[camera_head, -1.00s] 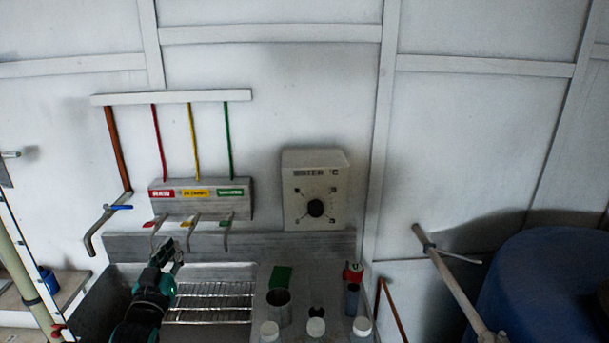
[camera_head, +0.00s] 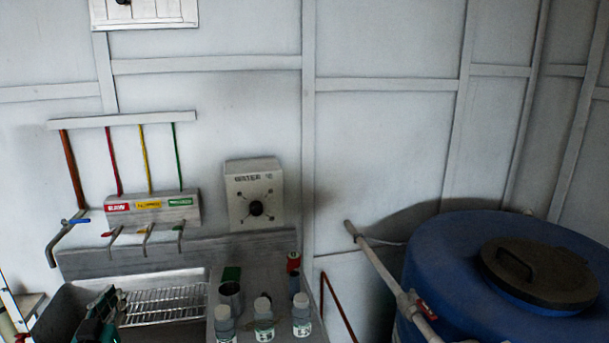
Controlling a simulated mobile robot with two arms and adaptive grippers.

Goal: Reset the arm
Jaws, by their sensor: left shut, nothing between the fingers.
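My left arm comes in at the bottom left of the head view. Its gripper (camera_head: 112,300) is shut and empty, low over the sink (camera_head: 72,297) beside the wire rack (camera_head: 165,304). It is apart from the taps (camera_head: 147,238) on the wall above. My right gripper is out of view.
A dial box (camera_head: 255,195) hangs above. A blue barrel (camera_head: 450,270) with a dark lid (camera_head: 540,275) fills the right.

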